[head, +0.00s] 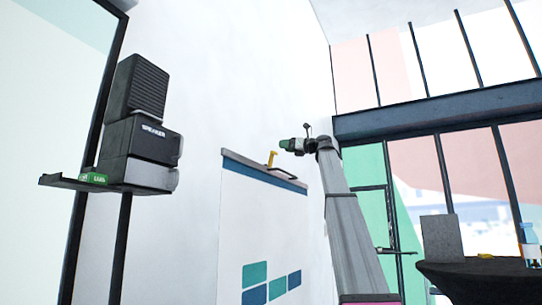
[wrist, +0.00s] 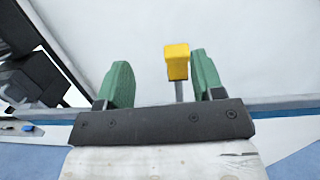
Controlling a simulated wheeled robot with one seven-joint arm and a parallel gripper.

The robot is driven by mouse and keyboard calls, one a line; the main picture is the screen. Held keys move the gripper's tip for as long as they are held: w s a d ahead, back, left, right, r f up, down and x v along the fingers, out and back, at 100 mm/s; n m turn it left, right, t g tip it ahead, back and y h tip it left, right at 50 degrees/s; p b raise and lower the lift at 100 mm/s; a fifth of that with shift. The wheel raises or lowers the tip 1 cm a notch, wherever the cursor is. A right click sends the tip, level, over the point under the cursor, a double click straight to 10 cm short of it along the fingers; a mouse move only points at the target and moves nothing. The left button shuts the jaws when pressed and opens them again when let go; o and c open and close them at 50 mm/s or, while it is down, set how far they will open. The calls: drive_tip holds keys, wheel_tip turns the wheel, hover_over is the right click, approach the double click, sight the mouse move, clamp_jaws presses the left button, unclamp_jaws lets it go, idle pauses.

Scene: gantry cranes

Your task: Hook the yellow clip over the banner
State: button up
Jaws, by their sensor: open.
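The banner (head: 262,215) is a pale panel with teal and blue blocks and a grey top rail, standing against the white wall in the head view. The yellow clip (head: 271,159) stands upright at the banner's top rail. In the wrist view the yellow clip (wrist: 177,62) shows as a yellow block above a thin grey stem, closer to the right green finger. My gripper (head: 284,144) is above and just right of the clip. The wrist view shows its fingers (wrist: 160,77) open, with a gap on the clip's left. How the clip's lower part meets the rail is unclear.
A dark bracket (head: 287,176) sticks out near the rail's right part. At left, a stack of black speakers (head: 142,135) and a green box (head: 94,178) stand on a shelf (head: 62,182). A dark round table (head: 475,275) holding items stands at lower right.

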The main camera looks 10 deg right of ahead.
sight(272, 153)
drive_tip(key=shift+m+h, duration=0.3)
drive_tip(key=shift+h, duration=0.4)
drive_tip(key=w+a, duration=0.2)
drive_tip(key=w+a+f, duration=0.1)
drive_tip(key=w, duration=0.1)
drive_tip(key=w+a+f, duration=0.1)
drive_tip(key=w+a, duration=0.1)
drive_tip(key=shift+w+a, duration=0.2)
drive_tip(key=shift+a, duration=0.15)
